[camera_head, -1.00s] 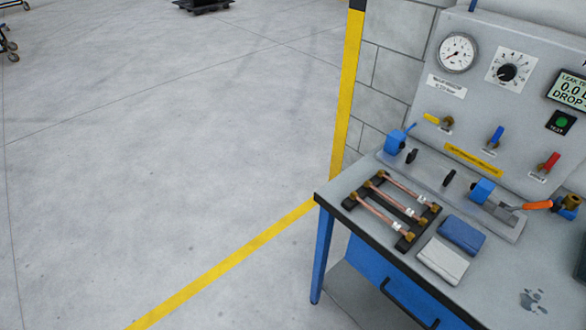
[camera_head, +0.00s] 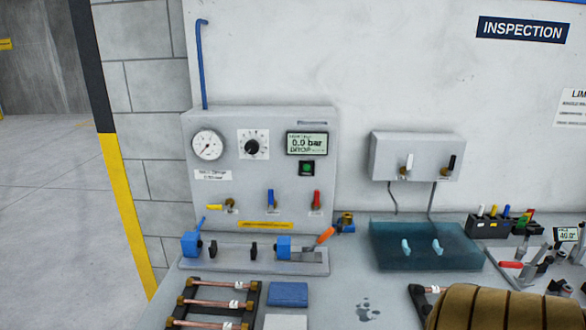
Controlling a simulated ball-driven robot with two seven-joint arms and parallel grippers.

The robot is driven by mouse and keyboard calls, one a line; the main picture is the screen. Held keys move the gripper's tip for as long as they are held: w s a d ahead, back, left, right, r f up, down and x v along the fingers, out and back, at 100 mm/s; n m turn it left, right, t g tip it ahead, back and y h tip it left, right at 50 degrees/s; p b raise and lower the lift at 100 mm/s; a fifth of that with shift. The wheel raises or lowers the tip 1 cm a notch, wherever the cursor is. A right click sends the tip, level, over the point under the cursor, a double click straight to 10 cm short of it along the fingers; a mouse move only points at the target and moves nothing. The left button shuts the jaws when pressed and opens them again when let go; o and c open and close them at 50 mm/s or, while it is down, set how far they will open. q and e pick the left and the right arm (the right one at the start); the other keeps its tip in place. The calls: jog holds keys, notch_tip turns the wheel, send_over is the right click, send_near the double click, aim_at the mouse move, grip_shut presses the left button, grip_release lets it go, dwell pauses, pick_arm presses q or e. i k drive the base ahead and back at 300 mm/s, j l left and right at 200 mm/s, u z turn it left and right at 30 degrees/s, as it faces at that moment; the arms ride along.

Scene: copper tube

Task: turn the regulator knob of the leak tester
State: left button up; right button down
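The leak tester (camera_head: 261,192) is a grey panel standing at the back of the bench against the wall. Its regulator knob (camera_head: 252,147) is a black dial on a white square scale plate, between the round gauge (camera_head: 208,145) and the display (camera_head: 307,143) reading 0.0 bar. A green button (camera_head: 307,168) sits below the display. Yellow, blue and red valve handles line the panel's lower part. Nothing covers the knob. Neither of my grippers is in view.
A clamp fixture (camera_head: 255,260) with blue blocks and an orange-handled lever stands before the panel. A brown ribbed object (camera_head: 500,308) is at front right. Open floor lies left.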

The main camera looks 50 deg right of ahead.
aim_at(251, 146)
jog(key=z, duration=1.45)
